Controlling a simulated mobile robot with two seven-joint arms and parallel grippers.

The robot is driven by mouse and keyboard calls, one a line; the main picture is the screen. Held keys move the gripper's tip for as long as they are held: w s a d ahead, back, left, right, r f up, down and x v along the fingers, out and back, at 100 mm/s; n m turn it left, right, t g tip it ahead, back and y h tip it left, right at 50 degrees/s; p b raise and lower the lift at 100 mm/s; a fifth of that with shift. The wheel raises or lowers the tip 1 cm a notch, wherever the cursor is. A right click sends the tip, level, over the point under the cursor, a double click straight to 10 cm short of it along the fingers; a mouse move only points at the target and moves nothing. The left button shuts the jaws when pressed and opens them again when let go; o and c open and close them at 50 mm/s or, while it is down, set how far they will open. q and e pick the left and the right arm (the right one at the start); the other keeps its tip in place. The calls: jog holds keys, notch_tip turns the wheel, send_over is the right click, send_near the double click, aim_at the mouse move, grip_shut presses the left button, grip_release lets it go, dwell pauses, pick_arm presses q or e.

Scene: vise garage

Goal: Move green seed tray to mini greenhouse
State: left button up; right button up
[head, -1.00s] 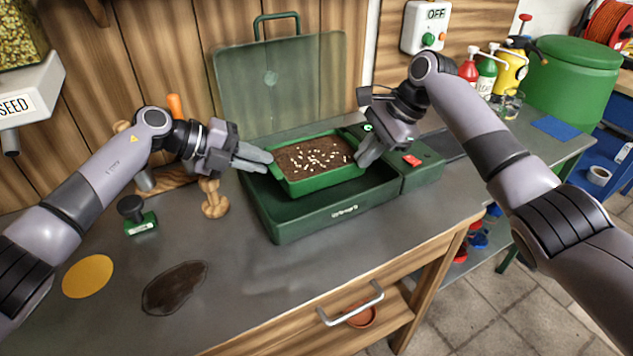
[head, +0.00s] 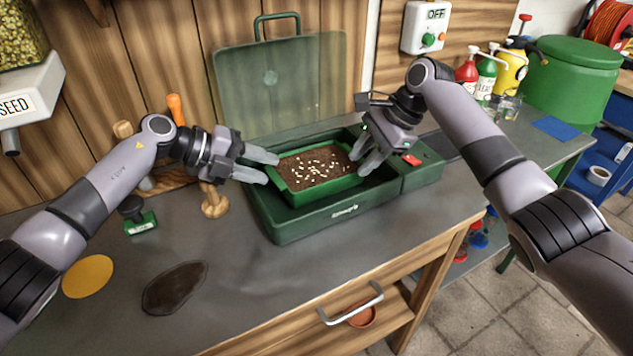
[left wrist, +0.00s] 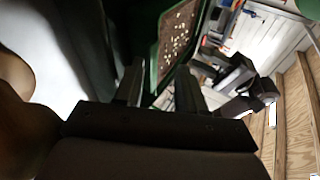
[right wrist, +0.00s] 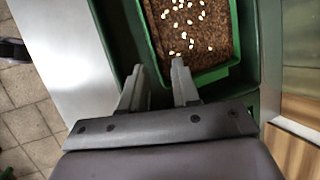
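The green seed tray (head: 318,186), filled with brown soil and pale seeds, sits inside the dark green base of the mini greenhouse (head: 300,224). The greenhouse's clear lid (head: 280,85) stands open behind it. My left gripper (head: 266,168) is open at the tray's left end, its fingers apart and empty. My right gripper (head: 366,161) is open at the tray's right end, fingers spread beside the rim. The tray also shows in the left wrist view (left wrist: 163,45) and the right wrist view (right wrist: 215,77). Whether the tray rests flat on the base's floor is hidden.
A seed dispenser (head: 30,95) hangs upper left. Spray bottles (head: 487,70) stand at the back right.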

pick_arm(q)
jog(key=shift+w+a+r, duration=0.1)
pick_arm(e)
jog(key=shift+d+f, duration=0.1)
pick_arm(q)
jog(key=shift+a+r, duration=0.25)
jog(key=shift+a, duration=0.2)
pick_arm(e)
jog(key=shift+d, duration=0.1)
pick_arm(q)
jog(key=v, duration=0.6)
jog(key=shift+a, duration=0.15)
pick_arm(e)
jog(key=v, duration=1.2)
pick_arm(q)
jog(key=shift+s, duration=0.25)
